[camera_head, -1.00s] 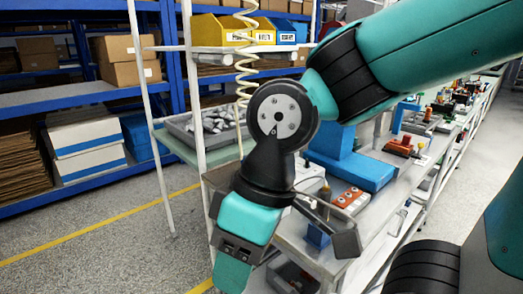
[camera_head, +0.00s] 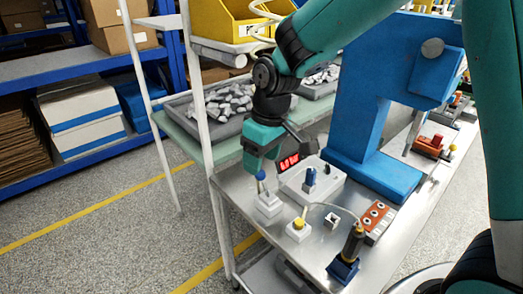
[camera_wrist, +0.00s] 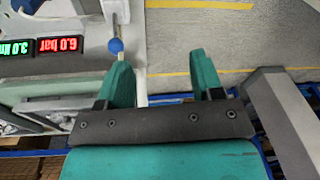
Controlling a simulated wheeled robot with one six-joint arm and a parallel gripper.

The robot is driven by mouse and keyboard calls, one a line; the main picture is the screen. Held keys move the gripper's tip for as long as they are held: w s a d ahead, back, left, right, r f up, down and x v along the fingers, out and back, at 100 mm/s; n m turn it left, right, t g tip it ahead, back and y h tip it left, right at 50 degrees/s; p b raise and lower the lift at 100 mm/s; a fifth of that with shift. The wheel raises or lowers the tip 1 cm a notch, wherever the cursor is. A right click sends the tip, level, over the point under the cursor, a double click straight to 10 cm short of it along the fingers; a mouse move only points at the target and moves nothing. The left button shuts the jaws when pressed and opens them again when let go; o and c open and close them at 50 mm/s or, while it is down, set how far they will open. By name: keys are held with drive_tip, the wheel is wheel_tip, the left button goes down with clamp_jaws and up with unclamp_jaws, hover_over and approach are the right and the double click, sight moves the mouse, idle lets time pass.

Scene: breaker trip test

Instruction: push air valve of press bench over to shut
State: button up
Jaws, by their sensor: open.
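The air valve (camera_head: 268,205) is a small whitish block at the near left corner of the press bench top (camera_head: 232,190). Its lever carries a blue ball knob (camera_head: 261,175). In the wrist view the blue knob (camera_wrist: 116,46) sits just beyond the tip of the left finger, outside the gap between the fingers. My gripper (camera_head: 256,168) is over this corner, right by the knob, pointing down. In the wrist view my gripper (camera_wrist: 162,62) is open and empty. I cannot tell whether a finger touches the knob.
A blue press (camera_head: 365,105) stands behind. A red-lit display (camera_head: 289,162) is close beside my gripper. A yellow button box (camera_head: 299,229), a dark-handled tool in a blue holder (camera_head: 346,262) and an orange block (camera_head: 376,218) stand on the bench. Floor left of it is clear.

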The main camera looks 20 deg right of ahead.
drive_tip(key=h+p, duration=0.2)
drive_tip(key=p, duration=0.3)
hover_over(264, 184)
drive_tip(key=w+a, duration=0.1)
drive_tip(key=shift+n, duration=0.3)
wheel_tip(264, 184, down, 6)
drive_tip(key=shift+r, duration=0.1)
drive_tip(key=f+p, duration=0.1)
drive_tip(key=f, duration=0.1)
drive_tip(key=f+p, duration=0.1)
drive_tip(key=f, duration=0.2)
drive_tip(key=f+p, duration=0.1)
drive_tip(key=f, duration=0.2)
drive_tip(key=shift+w+d, duration=0.25)
drive_tip(key=shift+w, duration=0.05)
clamp_jaws()
drive_tip(key=shift+a, duration=0.1)
